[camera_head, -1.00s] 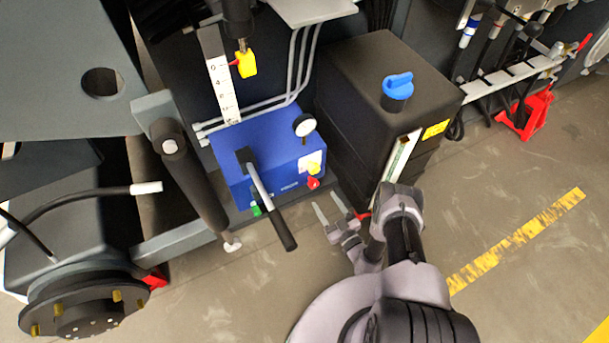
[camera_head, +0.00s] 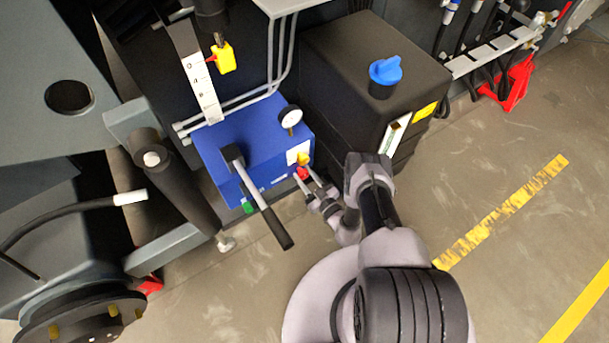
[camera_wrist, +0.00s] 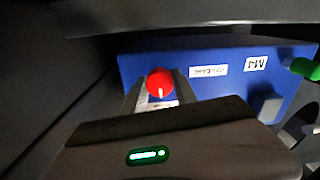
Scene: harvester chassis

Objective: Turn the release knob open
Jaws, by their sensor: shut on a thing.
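The release knob (camera_head: 302,173) is a small red knob on the front of the blue pump box (camera_head: 250,135), near its right end. A yellow knob (camera_head: 303,158) sits just above it in the head view. My gripper (camera_head: 304,180) has its fingers around the red knob, one on each side. The fingers hide part of the knob's sides.
A black lever handle (camera_head: 265,205) sticks out from the blue box, left of my gripper. A green knob (camera_head: 248,207) is at the box's lower left. A black tank with a blue cap (camera_head: 386,70) stands to the right. Open floor lies in front.

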